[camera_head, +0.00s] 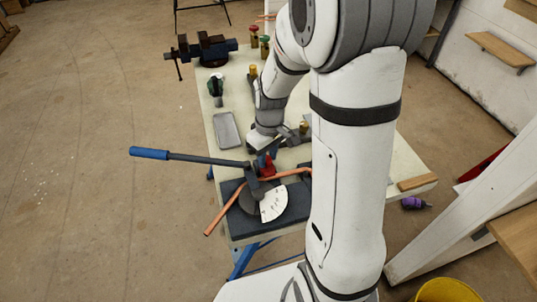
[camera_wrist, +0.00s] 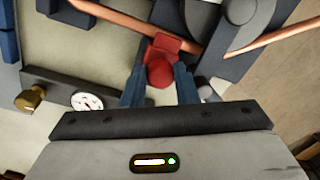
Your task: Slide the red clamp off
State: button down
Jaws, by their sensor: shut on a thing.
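The red clamp (camera_head: 267,166) sits on the pipe bender beside the copper pipe (camera_head: 225,214). In the wrist view the clamp (camera_wrist: 160,72) shows a round red knob and a block. Its block meets the copper pipe (camera_wrist: 135,20); I cannot tell whether it still hooks around it. My gripper (camera_wrist: 160,86) is shut on the red clamp, with one blue-grey finger on each side of the knob. In the head view my gripper (camera_head: 264,152) is partly hidden by my own arm. The bender's dark base (camera_head: 236,220) carries a white angle scale (camera_head: 273,204).
The bender's lever with its blue grip (camera_head: 149,153) reaches out left, close to my gripper. A grey tray (camera_head: 226,130) and a vise (camera_head: 208,50) lie farther back on the bench. A dark bar with a gauge (camera_wrist: 87,101) lies left of my fingers.

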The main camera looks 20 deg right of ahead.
jog(key=w, duration=0.3)
jog(key=shift+w+r, duration=0.1)
jog(key=shift+w, duration=0.1)
jog(key=c, duration=1.2)
grip_release()
jog(key=shift+o, duration=0.3)
notch_tip(320, 180, up, 8)
jog(key=shift+d+b, duration=0.15)
jog(key=shift+b, duration=0.3)
jog(key=shift+w, duration=0.1)
